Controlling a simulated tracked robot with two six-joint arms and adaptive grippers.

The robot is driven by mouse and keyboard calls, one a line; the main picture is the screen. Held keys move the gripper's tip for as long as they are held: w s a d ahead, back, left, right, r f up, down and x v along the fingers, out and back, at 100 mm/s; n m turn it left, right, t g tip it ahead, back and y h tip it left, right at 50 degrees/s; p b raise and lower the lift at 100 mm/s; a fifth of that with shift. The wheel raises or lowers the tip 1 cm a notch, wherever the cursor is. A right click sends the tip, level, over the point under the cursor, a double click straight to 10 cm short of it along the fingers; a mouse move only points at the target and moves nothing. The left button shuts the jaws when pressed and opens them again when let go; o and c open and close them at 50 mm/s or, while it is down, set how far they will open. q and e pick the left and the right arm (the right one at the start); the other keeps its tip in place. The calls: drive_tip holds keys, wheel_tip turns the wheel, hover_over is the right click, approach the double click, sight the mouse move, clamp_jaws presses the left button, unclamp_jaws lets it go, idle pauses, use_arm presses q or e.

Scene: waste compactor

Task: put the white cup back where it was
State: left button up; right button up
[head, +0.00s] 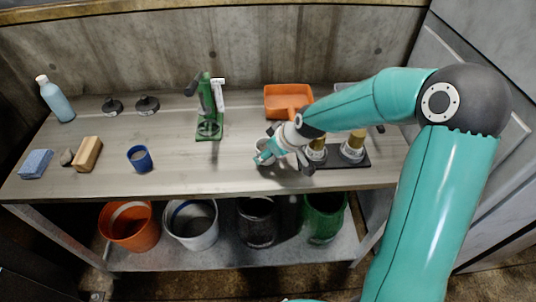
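The white cup (260,144) is on or just above the middle of the bench top, partly hidden by my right gripper (280,162). My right arm comes in from the right. One teal finger overlaps the front of the cup and a dark finger shows further right. I cannot tell whether the fingers are closed on the cup or whether it touches the bench. My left gripper is out of view.
A blue cup (140,158) stands on the bench (200,170) to the left. A green stand (209,108) and an orange dustpan-like tray (288,100) are behind. A dark base with gold-coloured cylinders (352,147) is to the right. Several bins, including an orange one (129,228), sit below.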

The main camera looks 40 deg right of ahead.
drive_tip(key=shift+f, duration=0.55)
drive_tip(key=o, duration=1.3)
drive_tip(key=shift+r, duration=0.1)
drive_tip(key=shift+s+d+r, duration=0.1)
drive_tip(key=shift+s+r, duration=0.05)
drive_tip(key=shift+r, duration=0.1)
drive_tip(key=v, duration=1.1)
drive_tip(key=shift+s+r, duration=0.1)
drive_tip(key=shift+s, duration=0.05)
